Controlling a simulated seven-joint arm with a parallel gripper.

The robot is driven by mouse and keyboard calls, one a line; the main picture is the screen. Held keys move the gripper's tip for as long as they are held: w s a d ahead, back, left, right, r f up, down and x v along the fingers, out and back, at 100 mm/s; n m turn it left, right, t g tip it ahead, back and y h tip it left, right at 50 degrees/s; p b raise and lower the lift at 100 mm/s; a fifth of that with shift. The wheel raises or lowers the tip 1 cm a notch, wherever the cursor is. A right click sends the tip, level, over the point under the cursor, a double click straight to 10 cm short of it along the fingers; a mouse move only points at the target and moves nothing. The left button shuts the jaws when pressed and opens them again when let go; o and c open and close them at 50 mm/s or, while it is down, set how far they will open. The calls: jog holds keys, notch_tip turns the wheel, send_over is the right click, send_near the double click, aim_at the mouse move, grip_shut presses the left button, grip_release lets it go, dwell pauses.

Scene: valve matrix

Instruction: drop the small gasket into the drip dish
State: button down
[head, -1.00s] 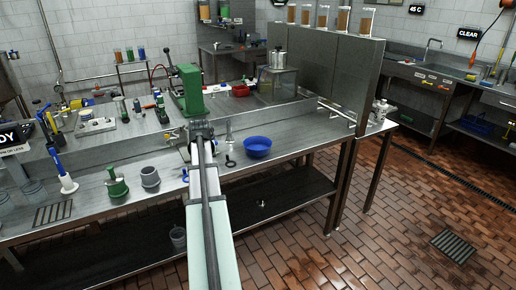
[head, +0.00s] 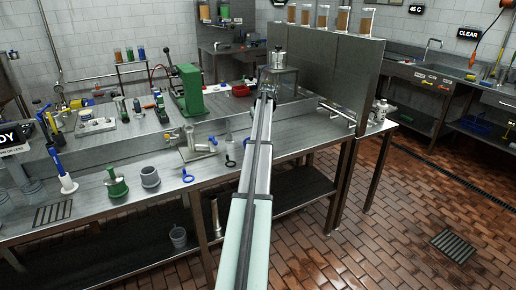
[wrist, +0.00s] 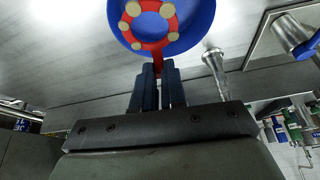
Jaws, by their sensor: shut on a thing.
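The small gasket, a red ring with several pale round pads (wrist: 171,29), shows in the wrist view with a short red tab. My gripper (wrist: 158,70) is shut on that tab. The ring appears over the blue drip dish (wrist: 205,18), within its outline in the picture; the height between them cannot be told. In the head view my arm hides the dish, and the fingers and gasket cannot be made out.
A metal fitting (wrist: 214,65) stands close to the dish. On the bench are a blue ring-handled piece (head: 188,178), a grey stepped part (head: 150,177) and a green part (head: 116,184). A tall steel panel (head: 325,70) rises behind.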

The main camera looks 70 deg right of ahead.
jog(key=shift+w+d+f+n+t+y, duration=0.25)
jog(key=shift+w+f+n+y, duration=0.45)
jog(key=shift+n, duration=1)
jog(key=shift+w+d+f+n+t+y, duration=0.15)
jog(key=shift+f+n+t+y, duration=0.3)
jog(key=shift+f+n, duration=0.9)
jog(key=shift+w+d+f+n+t+y, duration=0.15)
jog(key=shift+w+f+n+y, duration=0.4)
jog(key=shift+n, duration=1.5)
jog(key=shift+s+r, duration=0.1)
jog(key=shift+r, duration=0.05)
jog(key=c, duration=1.1)
grip_release()
jog(key=v, duration=1.4)
